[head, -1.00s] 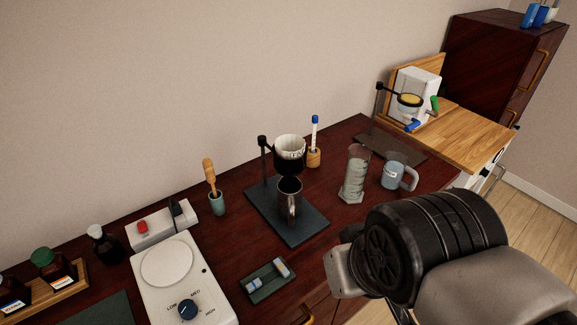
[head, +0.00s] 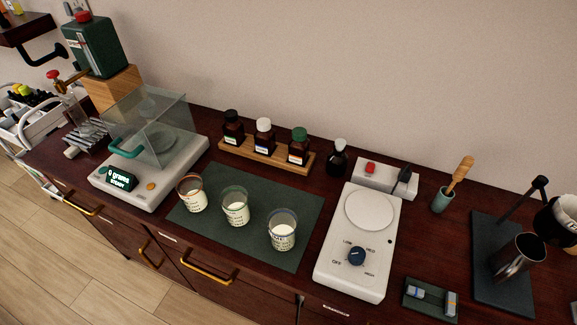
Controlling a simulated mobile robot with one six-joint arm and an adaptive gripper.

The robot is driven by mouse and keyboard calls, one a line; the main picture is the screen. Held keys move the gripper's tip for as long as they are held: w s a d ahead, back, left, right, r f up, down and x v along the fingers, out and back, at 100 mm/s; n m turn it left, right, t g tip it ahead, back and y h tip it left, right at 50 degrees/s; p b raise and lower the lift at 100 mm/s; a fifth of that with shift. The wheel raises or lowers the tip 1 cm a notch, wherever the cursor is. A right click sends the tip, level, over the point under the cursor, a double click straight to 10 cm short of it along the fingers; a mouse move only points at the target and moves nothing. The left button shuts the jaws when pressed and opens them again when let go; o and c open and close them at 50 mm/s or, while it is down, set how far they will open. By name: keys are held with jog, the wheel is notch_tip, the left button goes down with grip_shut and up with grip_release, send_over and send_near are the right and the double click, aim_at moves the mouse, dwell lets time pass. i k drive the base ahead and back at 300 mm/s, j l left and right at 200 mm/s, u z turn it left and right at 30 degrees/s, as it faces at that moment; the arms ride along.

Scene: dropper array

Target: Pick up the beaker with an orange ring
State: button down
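Three glass beakers with pale contents stand upright in a row on a dark green mat (head: 258,192). The left beaker (head: 192,195) has a reddish-orange ring at its rim. The middle beaker (head: 236,208) has a green ring. The right beaker (head: 282,232) has a blue ring. My gripper is not in the head view now.
A balance with a clear glass cover (head: 150,125) stands left of the mat. A wooden rack (head: 262,160) with several bottles is behind it. A white hot plate (head: 352,270) is at the right.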

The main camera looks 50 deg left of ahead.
aim_at(190, 188)
jog(key=u, duration=2.55)
jog(key=i+u, duration=0.25)
jog(key=i+l+u, duration=0.1)
jog(key=i+u, duration=0.2)
jog(key=i, duration=0.1)
